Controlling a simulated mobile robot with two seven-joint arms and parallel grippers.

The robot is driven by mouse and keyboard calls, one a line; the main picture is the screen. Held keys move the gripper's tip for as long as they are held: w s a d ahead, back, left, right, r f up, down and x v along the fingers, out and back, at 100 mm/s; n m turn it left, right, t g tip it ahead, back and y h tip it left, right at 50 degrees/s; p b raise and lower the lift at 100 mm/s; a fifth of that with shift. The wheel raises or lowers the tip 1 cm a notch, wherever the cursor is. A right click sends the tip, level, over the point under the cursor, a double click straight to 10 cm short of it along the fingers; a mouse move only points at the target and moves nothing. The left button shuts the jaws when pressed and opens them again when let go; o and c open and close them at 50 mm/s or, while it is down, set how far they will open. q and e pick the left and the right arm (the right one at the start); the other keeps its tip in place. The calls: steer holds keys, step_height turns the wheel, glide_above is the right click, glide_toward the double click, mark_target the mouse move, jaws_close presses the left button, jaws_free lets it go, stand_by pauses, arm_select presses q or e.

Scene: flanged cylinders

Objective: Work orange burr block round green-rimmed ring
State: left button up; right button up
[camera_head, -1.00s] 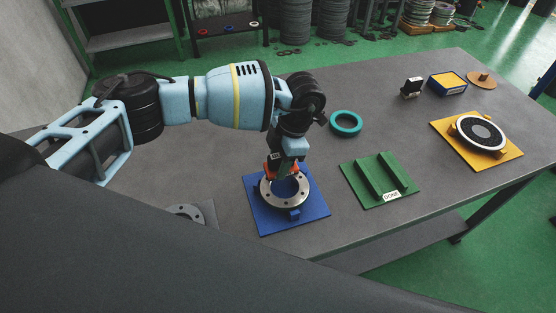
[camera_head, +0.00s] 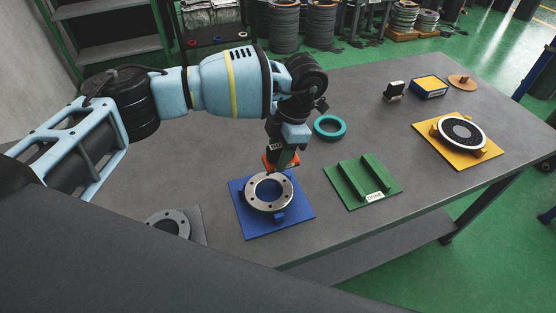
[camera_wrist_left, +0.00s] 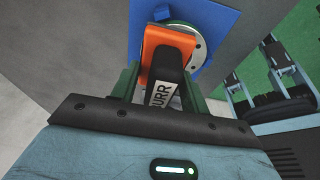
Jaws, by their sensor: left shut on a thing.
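The orange burr block (camera_head: 269,162) is held in my left gripper (camera_head: 281,161), which is shut on it. In the left wrist view the block (camera_wrist_left: 158,40) sits between the jaws, beside a dark part marked BURR. A silver ring (camera_head: 250,194) with bolt holes lies flat on a blue plate (camera_head: 247,226), with blue stops at its edge. The ring (camera_wrist_left: 196,48) is partly hidden behind the block in the wrist view.
A green fixture marked DONE (camera_head: 353,179) stands empty right of the blue plate. A teal ring (camera_head: 330,127) lies behind it. A yellow plate (camera_head: 480,154) holds a black-and-white disc. A grey flange (camera_head: 157,220) lies at the left front. Bare table separates the plates.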

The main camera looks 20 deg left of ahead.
arm_select(q)
steer(key=shift+r, duration=1.3)
